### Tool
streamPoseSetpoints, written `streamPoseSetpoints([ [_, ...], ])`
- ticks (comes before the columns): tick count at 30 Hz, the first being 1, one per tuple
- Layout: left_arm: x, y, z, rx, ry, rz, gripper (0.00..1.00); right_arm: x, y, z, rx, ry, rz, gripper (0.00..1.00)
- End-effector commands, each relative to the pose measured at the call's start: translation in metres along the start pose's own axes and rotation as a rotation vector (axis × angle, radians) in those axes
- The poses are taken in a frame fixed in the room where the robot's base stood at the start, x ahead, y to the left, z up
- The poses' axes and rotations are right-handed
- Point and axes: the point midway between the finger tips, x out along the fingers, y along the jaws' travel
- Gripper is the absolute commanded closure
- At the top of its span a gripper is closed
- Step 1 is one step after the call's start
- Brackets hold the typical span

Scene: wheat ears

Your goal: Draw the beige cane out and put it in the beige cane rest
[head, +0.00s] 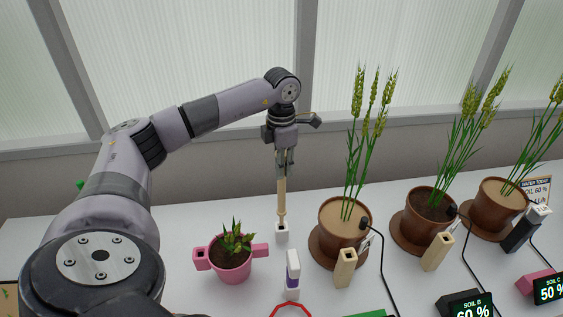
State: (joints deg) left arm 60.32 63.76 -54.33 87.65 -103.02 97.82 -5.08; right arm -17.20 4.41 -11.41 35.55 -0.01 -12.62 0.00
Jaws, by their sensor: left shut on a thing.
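My left gripper (285,158) points down and is shut on the upper end of a beige cane (281,196). The cane is upright, with a thinner, darker lower end. Two beige blocks with square openings stand on the table, one in front of the left wheat pot (345,267) and one by the middle pot (437,251). I cannot tell which is the cane rest. My right gripper is not in view.
A pink pot (230,262) with a small plant and square side sockets stands left of the cane. Brown wheat pots (344,228) stand to the right. A white and purple object (293,269), black cables and moisture displays (471,308) are in front. The table's left part is clear.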

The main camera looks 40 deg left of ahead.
Motion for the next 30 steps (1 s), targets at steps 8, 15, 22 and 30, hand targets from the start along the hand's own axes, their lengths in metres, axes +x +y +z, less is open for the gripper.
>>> streamPoseSetpoints([
  [8, 0.009, 0.000, 0.000, 0.000, 0.000, 0.000, 1.00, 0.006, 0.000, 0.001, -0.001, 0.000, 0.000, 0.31],
  [15, 0.016, 0.000, 0.000, 0.000, 0.000, 0.000, 1.00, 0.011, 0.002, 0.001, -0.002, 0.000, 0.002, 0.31],
  [22, 0.023, 0.000, 0.000, 0.000, 0.000, 0.000, 1.00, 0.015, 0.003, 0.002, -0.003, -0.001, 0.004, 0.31],
  [30, 0.031, 0.000, 0.000, 0.000, 0.001, 0.000, 1.00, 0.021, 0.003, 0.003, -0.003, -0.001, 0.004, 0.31],
])
